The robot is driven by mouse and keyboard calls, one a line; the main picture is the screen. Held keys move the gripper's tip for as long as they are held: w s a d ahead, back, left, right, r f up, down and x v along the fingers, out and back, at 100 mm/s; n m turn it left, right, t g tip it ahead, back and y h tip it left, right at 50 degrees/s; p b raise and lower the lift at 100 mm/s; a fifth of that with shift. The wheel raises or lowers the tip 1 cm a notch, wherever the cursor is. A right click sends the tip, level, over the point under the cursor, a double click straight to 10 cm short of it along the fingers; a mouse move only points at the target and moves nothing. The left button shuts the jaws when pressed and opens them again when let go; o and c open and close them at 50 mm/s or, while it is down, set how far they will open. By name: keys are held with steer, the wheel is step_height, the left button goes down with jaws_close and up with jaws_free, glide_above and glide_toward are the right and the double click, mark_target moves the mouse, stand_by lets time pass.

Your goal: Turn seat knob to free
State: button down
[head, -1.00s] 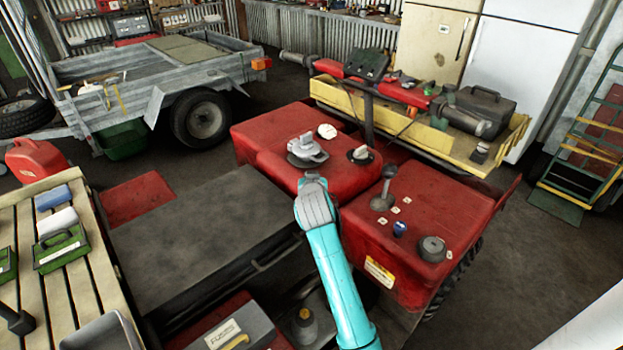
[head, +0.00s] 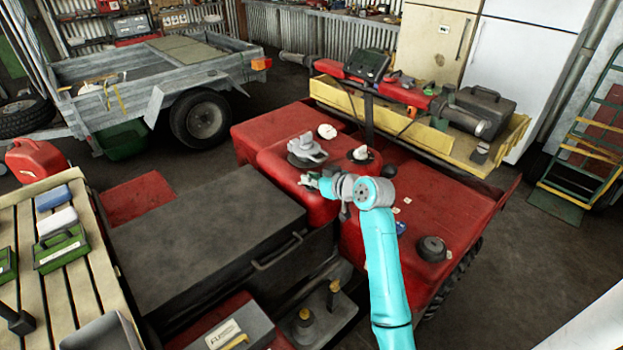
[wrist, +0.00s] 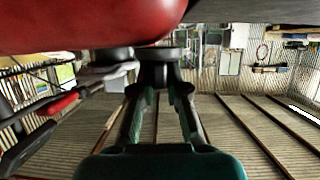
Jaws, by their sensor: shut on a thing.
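My gripper (head: 307,181) is at the front side of the red body (head: 275,165) of the quad, near the rear corner of the dark seat (head: 190,230). In the wrist view my gripper (wrist: 160,88) has its two fingers closed on a dark round knob (wrist: 159,54) just by the red body. The knob's face and any marking on it are hidden, so its setting cannot be read. In the head view my gripper and wrist cover the knob.
A grey cap (head: 306,152) and two pale knobs (head: 327,131) (head: 361,154) stand on the red body close to my gripper. A black round cap (head: 432,248) is at right. A slatted bench (head: 75,295) stands at left.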

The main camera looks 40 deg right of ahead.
steer(key=shift+f+y, duration=0.1)
steer(key=shift+y, duration=0.2)
steer(key=c, duration=1.2)
jaws_free()
steer(key=v, duration=1.2)
steer(key=shift+a, duration=0.1)
